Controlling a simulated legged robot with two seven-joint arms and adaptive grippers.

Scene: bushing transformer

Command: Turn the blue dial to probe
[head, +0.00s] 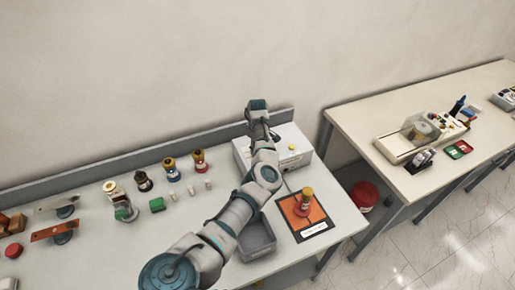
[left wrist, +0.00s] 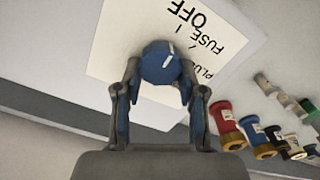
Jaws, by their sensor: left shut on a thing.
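The blue dial (left wrist: 160,62) sits on a white label panel (left wrist: 125,40) in the left wrist view. The panel carries upside-down words: OFF, FUSE and a partly cut-off one starting PLU. A white mark shows on the dial's top, on the side toward the words. My left gripper (left wrist: 158,82) has one finger on each side of the dial and is shut on it. In the head view my left arm reaches over the white box (head: 311,157), and the arm hides the dial there. My right gripper is not in view.
A red and yellow bushing (head: 304,203) stands on an orange mat (head: 319,216) right of my arm. A grey tray (head: 256,251) lies beside the arm. Several bushings and small parts stand along the table's left side. A second table (head: 375,113) is at the right.

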